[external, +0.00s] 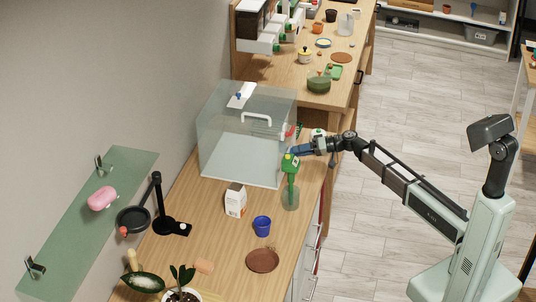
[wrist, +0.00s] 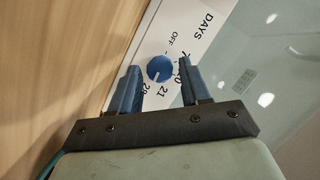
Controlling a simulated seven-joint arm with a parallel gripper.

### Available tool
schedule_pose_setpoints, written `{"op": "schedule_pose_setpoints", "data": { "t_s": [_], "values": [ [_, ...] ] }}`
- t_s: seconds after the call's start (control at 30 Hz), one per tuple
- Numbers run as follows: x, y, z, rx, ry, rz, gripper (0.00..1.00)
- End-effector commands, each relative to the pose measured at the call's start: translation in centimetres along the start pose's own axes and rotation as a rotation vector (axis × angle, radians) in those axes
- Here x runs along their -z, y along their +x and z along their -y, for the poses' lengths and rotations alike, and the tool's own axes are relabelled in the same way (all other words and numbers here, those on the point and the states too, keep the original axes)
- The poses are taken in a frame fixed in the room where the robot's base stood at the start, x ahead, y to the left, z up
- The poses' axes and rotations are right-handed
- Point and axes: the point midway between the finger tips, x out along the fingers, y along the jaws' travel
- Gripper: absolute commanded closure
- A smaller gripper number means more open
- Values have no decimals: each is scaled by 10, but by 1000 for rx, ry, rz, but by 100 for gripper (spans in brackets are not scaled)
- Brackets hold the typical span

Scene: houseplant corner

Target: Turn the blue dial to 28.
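The blue dial (wrist: 160,68) is on a white panel (wrist: 198,40) printed with DAYS, OFF and numbers including 21 and 28. A pale mark on the dial's lower left appears to point toward the 28; its exact reading is too small to be sure. My gripper (wrist: 160,82) is open, with one blue finger on each side of the dial in the wrist view. The fingers look apart from the dial, and contact is not visible. In the external view my gripper (external: 294,152) is by the right front of the clear box (external: 242,145); the dial is not discernible there.
A green-topped spray bottle (external: 290,190) stands just below my gripper in the external view. A carton (external: 236,200), a blue pot (external: 262,226) and a brown saucer (external: 263,260) are nearer the front. Bare wood shows left of the carton.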

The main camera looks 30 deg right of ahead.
Motion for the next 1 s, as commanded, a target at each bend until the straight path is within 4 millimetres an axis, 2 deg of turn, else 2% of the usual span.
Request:
{"op": "schedule_pose_setpoints", "data": {
  "t_s": [0.07,0.47,0.8,1.0],
  "values": [
    [0,0,0,0,0,0,62],
    [0,0,0,0,0,0,100],
    [1,0,-2,49,128,3,100],
    [0,0,-1,51,133,3,100]
  ]
}}
